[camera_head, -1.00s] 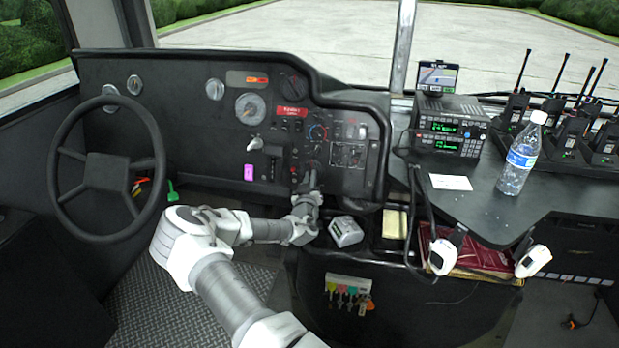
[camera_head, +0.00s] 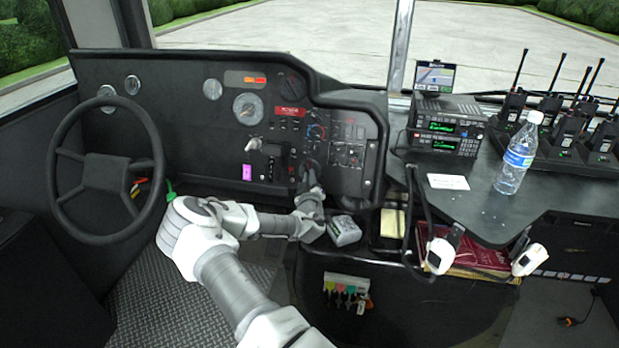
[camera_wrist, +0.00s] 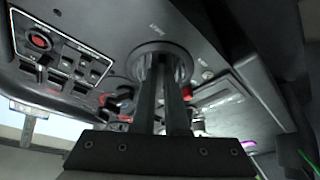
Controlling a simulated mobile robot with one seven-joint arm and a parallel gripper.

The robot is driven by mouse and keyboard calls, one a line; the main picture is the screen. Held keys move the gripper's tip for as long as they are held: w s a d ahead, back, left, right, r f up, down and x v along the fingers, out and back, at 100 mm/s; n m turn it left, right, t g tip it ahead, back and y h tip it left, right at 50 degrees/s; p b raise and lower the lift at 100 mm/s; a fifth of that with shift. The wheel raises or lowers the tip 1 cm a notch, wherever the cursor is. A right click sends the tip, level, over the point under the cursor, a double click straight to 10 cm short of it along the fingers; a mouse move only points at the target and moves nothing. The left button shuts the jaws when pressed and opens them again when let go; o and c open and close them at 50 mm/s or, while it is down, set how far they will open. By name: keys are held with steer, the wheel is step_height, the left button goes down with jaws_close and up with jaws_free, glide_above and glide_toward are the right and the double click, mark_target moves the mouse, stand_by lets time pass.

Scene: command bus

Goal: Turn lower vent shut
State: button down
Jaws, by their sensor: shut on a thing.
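The lower vent is a round dark ring (camera_wrist: 181,62) set in the black dashboard panel, near the middle of the wrist view. In the head view the lower vent (camera_head: 311,164) sits low on the dashboard, right of the steering wheel, and is partly covered by my gripper. My gripper (camera_wrist: 160,70) has its two long dark fingers reaching into the ring, shut on the vent's middle part. In the head view my gripper (camera_head: 309,178) meets the panel from below. The fingers hide the vent's centre, so its slat angle cannot be told.
A red button (camera_wrist: 40,41) and rows of switches lie beside the vent. The steering wheel (camera_head: 60,150) stands to the left. A small white-grey box (camera_head: 344,230) lies right below the gripper. A bottle (camera_head: 516,155) and radios stand on the right counter.

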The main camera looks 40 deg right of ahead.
steer(key=c, duration=0.9)
jaws_free()
steer(key=shift+c, duration=0.2)
steer(key=p+v, duration=0.3)
steer(key=v, duration=1.4)
steer(key=shift+s, duration=0.2)
